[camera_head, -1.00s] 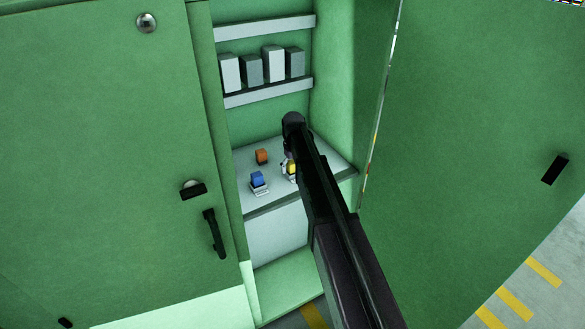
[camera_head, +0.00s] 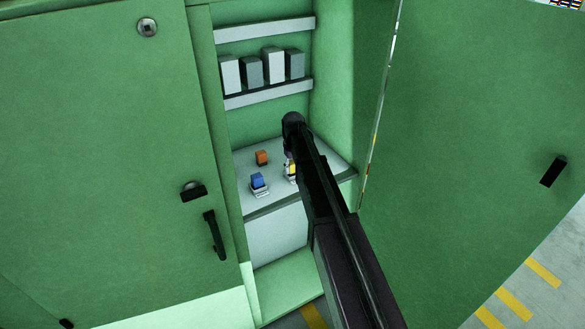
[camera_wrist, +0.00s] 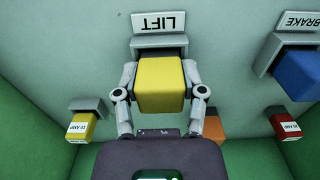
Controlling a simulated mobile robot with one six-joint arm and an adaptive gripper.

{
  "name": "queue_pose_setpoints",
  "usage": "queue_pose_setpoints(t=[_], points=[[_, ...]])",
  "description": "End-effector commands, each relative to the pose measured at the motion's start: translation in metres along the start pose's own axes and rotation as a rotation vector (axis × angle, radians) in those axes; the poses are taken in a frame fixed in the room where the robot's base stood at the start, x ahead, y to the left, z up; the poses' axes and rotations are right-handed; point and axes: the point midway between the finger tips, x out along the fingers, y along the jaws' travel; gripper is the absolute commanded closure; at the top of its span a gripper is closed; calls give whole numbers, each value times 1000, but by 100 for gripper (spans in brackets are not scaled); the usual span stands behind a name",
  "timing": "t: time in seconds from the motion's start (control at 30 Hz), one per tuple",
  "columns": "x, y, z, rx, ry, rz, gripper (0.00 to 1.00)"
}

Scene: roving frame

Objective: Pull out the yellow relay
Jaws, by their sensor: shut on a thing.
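The yellow relay (camera_wrist: 160,84) is a block in the middle of the wrist view, at a grey socket (camera_wrist: 158,47) under a label reading LIFT (camera_wrist: 166,22). My gripper (camera_wrist: 160,82) has one finger on each side of the relay and is shut on it. In the head view the yellow relay (camera_head: 292,168) shows as a small patch on the grey shelf, partly hidden by my arm. I cannot tell how deep the relay sits in its socket.
A blue relay (camera_head: 257,180) and an orange block (camera_head: 262,157) stand close by. The wrist view also shows a BRAKE label (camera_wrist: 301,20) and small amp-marked blocks (camera_wrist: 79,127) (camera_wrist: 286,127). Grey boxes (camera_head: 252,70) line an upper rack.

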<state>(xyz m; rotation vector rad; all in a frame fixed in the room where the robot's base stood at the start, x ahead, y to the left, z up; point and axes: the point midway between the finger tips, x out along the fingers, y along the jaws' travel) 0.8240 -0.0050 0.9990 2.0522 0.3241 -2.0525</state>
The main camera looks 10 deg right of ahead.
Motion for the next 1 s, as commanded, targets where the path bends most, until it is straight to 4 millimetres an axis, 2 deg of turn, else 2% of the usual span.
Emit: queue_pose_setpoints(t=[1.0], points=[[-30, -1, 0, -1, 0, 0, 95]])
